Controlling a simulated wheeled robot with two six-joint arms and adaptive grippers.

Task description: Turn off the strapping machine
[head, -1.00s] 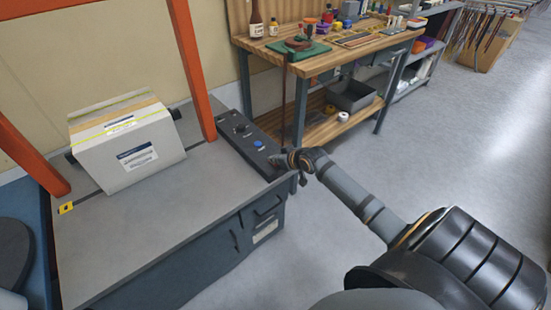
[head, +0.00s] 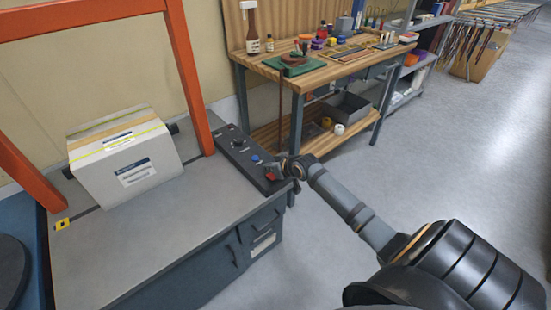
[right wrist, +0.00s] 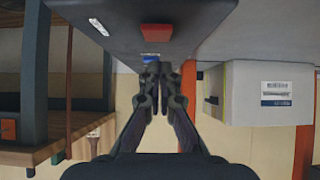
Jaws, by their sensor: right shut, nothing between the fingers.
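The strapping machine (head: 150,235) is a grey-topped table with an orange arch (head: 190,75). A dark control panel (head: 232,146) runs along its right edge, with a dark knob, a blue button (head: 255,158) and a red switch (head: 271,176) at the near end. My right gripper (head: 278,168) is shut and empty, close beside the red switch. In the right wrist view, the shut fingertips (right wrist: 157,70) are just below the blue button (right wrist: 150,57), with the red switch (right wrist: 156,40) beyond it. I cannot tell whether they touch the panel. My left gripper is out of view.
A strapped white carton (head: 125,165) stands under the arch. A wooden workbench (head: 330,68) with bottles and tools stands behind the panel, with a grey bin (head: 347,107) on its lower shelf. The floor to the right is open.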

